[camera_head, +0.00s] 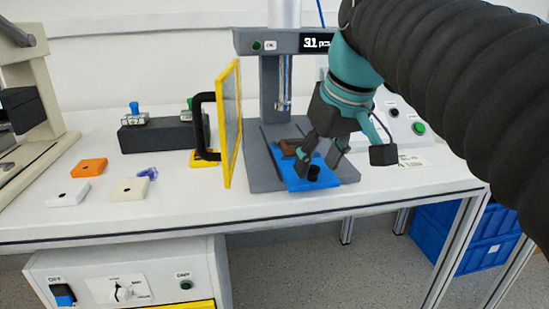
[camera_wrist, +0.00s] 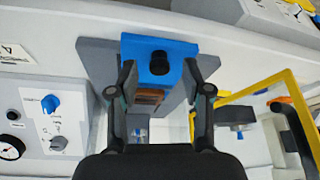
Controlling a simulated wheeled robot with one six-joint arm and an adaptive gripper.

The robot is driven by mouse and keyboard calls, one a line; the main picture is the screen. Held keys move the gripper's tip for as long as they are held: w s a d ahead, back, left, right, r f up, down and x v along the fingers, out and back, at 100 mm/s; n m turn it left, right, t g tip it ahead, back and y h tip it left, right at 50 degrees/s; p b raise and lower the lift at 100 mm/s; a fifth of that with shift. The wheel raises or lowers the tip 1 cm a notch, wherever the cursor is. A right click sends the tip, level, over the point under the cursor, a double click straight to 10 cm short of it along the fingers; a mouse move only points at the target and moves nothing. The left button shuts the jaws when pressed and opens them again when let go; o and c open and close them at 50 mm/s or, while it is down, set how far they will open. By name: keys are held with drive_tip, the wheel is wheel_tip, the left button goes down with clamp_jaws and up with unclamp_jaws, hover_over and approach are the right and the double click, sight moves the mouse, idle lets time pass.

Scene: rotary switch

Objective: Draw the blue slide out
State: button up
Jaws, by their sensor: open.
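The blue slide (camera_head: 317,183) lies on the grey base (camera_head: 264,180) of the press-like station and juts past its front edge. A black knob (camera_head: 314,172) stands near its front end. A brown piece (camera_head: 290,147) lies further back on the slide. My gripper (camera_head: 342,160) is open above the slide, close to the knob. In the wrist view the blue slide (camera_wrist: 177,48) and its black knob (camera_wrist: 159,63) show beyond and between my two open fingers (camera_wrist: 160,85). I cannot tell whether a finger touches the slide.
A yellow-framed door (camera_head: 230,125) with a black handle stands open left of the station. Orange (camera_head: 89,167) and pale blocks lie on the table at left. A panel with a green button (camera_head: 418,128) stands at right. The table front between is clear.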

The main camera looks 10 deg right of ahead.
drive_tip(key=v, duration=1)
drive_tip(key=shift+s, duration=0.15)
drive_tip(key=shift+r, duration=0.1)
drive_tip(key=s+f+m, duration=0.1)
drive_tip(key=s+f, duration=0.1)
drive_tip(key=f, duration=1.2)
drive_tip(key=s+f+m+t+h+p, duration=0.1)
drive_tip(key=s+f+m, duration=0.1)
drive_tip(key=f, duration=1.3)
drive_tip(key=shift+s+a+f, duration=0.25)
drive_tip(key=shift+s+a, duration=0.15)
drive_tip(key=shift+s, duration=0.35)
